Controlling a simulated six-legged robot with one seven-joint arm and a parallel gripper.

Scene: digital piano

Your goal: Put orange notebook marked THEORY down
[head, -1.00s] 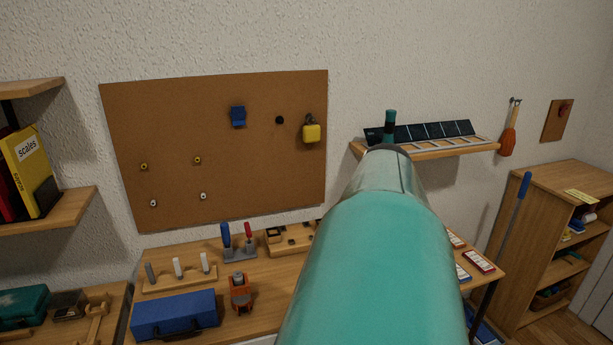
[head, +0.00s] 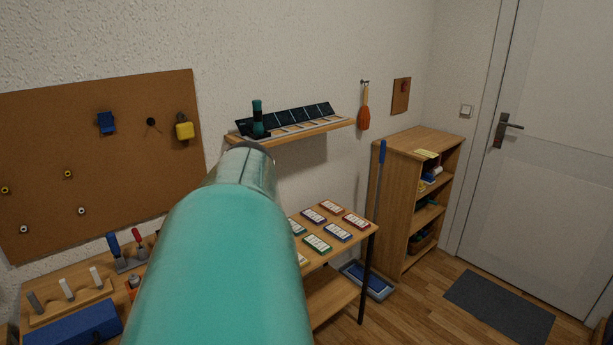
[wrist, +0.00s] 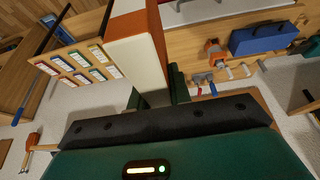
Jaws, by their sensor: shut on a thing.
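The orange notebook (wrist: 128,26) shows in the wrist view as a thick block with an orange face and pale sides. The word THEORY cannot be read from here. My gripper (wrist: 157,92) is shut on its near end, with a dark green finger on each side. The notebook is held in the air and stretches away from the jaws. In the head view, my teal arm fills the lower middle, and the gripper and notebook are not visible.
A table with several cards (head: 317,243) stands right of my arm. Beyond it are a wooden shelf unit (head: 402,158), a blue-handled tool (head: 380,185), a grey mat (head: 498,306) and a door (head: 550,140). A workbench with a blue case (head: 82,328) is at left. Open floor lies right.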

